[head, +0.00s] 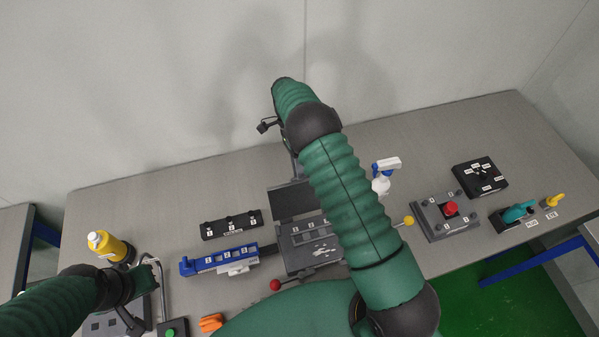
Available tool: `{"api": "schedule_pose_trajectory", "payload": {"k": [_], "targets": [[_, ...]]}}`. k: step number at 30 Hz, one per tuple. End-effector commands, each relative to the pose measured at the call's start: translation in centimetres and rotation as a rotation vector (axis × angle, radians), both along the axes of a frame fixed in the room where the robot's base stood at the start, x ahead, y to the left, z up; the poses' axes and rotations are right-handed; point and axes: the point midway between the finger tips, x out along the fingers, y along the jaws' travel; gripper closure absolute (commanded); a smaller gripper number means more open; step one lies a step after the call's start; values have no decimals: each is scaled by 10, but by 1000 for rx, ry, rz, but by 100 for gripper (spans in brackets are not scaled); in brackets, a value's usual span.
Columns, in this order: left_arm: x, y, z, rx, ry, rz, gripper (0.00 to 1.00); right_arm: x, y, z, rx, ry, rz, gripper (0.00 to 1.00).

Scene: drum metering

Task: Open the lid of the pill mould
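The likely pill mould is a grey box (304,257) in the middle of the table, with numbered marks and small white patches on top. A dark panel (292,201), apparently its lid, stands tilted up behind it. My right arm crosses in front of the mould's right side and hides part of it. The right gripper (267,126) shows only as a small dark part beyond the panel, near the table's back edge; its fingers are unclear. My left gripper (146,262) is at the lower left, away from the mould, its fingers partly hidden.
A blue numbered strip (190,267) and a black labelled bar (231,225) lie left of the mould. A yellow bottle (116,249) stands near my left gripper. A white-blue spray bottle (381,184), red-button box (436,226) and black dial box (480,177) are right. The back left table is clear.

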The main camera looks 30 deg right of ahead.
Motion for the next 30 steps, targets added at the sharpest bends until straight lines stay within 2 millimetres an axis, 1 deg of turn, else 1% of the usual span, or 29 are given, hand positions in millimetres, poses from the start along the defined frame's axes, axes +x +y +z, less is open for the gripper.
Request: {"api": "schedule_pose_trajectory", "payload": {"k": [7, 10, 14, 16, 20, 21, 22, 24, 27, 30], "targets": [[0, 0, -2, 0, 0, 0, 100, 3, 1, 0, 1, -7, 1, 68], [0, 0, -7, 0, 0, 0, 100, 10, -1, 9, 1, -11, 0, 68], [0, 0, -17, 0, 0, 0, 100, 26, -6, 33, 0, -13, 0, 68], [0, 0, -22, 0, 0, 0, 100, 35, -8, 49, -1, -12, 0, 68], [0, 0, -22, 0, 0, 0, 100, 46, -12, 72, 1, -9, 1, 68], [-1, 0, -13, 0, 2, 0, 100, 48, -12, 84, 0, -5, 2, 68], [-1, 0, 3, 0, 2, 0, 100, 50, -12, 93, -1, -2, 4, 68], [0, 0, 21, 0, -1, 0, 100, 54, -13, 99, -1, 0, 8, 68], [0, 0, 39, 0, -1, 0, 100, 58, -14, 104, -1, 1, 6, 68], [0, 0, 50, 0, -1, 0, 100, 60, -14, 105, 0, 0, 4, 68]]}}
